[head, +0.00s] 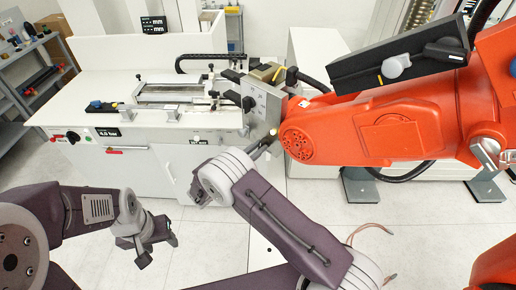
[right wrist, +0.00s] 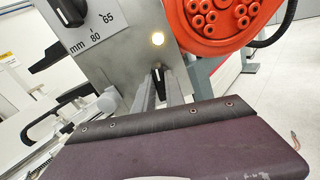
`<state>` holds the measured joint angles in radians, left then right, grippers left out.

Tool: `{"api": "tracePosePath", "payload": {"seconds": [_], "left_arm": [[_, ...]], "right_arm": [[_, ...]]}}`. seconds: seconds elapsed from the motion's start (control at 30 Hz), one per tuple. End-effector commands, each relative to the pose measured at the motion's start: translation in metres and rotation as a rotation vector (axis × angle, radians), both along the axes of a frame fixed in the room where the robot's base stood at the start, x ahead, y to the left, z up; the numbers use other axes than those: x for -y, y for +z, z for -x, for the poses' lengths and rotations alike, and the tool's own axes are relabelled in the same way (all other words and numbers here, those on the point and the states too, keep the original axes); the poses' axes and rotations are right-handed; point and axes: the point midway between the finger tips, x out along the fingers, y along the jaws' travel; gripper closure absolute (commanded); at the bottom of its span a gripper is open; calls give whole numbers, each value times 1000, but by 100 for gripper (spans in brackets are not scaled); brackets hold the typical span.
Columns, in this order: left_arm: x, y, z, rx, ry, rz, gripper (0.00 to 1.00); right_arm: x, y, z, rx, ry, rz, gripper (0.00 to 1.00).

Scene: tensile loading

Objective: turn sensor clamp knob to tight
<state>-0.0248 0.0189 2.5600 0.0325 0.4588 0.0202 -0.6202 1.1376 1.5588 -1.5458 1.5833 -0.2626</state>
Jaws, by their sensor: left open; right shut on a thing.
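A grey metal panel (head: 262,100) stands beside the white test bench, and it fills the upper middle of the right wrist view (right wrist: 120,50). A small black knob with a white pointer line (right wrist: 157,76) sits low on this panel, its line close to upright. My right gripper (right wrist: 160,90) has its two fingers closed around this knob. In the head view my right gripper (head: 266,140) reaches up to the panel's lower edge, and the knob cannot be made out there. My left gripper (head: 143,246) is open and empty, low in front of the bench.
A lit round lamp (right wrist: 157,39) is above the knob. A larger black dial knob (right wrist: 70,12) is marked 65 and 80 mm. A big orange robot arm (head: 385,130) stands close on the right. The white bench (head: 110,145) is behind; floor at front left is clear.

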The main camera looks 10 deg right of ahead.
Motion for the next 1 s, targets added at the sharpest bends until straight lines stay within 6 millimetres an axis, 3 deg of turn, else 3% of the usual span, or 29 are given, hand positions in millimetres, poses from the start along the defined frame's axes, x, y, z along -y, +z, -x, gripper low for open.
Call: {"api": "tracePosePath", "payload": {"seconds": [0.37,1.0], "left_arm": [[0,-25,0,0,0,0,48],[1,-129,0,0,0,0,48]], "right_arm": [[1,-6,-1,103,0,-71,100],[2,-10,0,597,4,-401,100]]}}
